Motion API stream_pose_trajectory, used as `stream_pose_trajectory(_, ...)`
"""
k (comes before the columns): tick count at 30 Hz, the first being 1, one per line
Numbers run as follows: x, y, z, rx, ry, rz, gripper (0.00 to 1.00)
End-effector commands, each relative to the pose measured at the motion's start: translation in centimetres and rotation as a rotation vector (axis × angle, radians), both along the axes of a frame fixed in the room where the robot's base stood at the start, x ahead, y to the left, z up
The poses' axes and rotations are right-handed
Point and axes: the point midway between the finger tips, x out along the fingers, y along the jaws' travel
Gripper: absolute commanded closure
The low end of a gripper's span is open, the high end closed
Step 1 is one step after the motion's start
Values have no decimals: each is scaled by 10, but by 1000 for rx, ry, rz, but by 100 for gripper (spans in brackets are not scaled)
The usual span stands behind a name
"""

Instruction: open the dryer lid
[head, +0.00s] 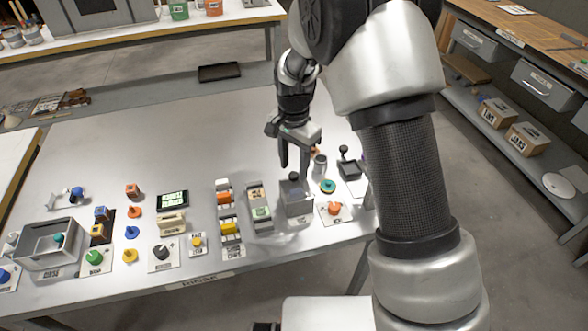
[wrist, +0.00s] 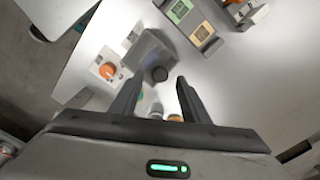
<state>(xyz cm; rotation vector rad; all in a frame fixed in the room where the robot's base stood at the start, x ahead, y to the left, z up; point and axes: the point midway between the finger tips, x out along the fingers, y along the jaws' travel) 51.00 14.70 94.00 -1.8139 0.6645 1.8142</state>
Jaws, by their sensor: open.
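Whether the fingers touch the knob cannot be told.
A card with an orange knob (head: 334,209) sits right of the box, and a teal disc (head: 327,186) behind it. A tray with a green-labelled block (head: 260,212) stands close on the left. Another grey box (head: 50,252) is far left. The table's back half is clear.

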Motion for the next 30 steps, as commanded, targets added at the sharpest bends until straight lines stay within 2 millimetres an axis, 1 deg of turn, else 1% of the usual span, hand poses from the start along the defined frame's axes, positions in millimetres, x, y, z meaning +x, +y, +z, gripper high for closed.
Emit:
stream_pose_trajectory(1, -1, 0, -7, -1, 2, 0, 58)
stream_pose_trajectory(6, 0, 0, -18, -1, 1, 0, 58)
stream_pose_trajectory(14, 0, 0, -19, 0, 0, 0, 58)
stream_pose_trajectory(15, 0, 0, -19, 0, 0, 0, 60)
stream_pose_trajectory(22, 0, 0, -19, 0, 0, 0, 99)
stream_pose_trajectory(23, 0, 0, -19, 0, 0, 0, 100)
stream_pose_trajectory(30, 0, 0, -19, 0, 0, 0, 100)
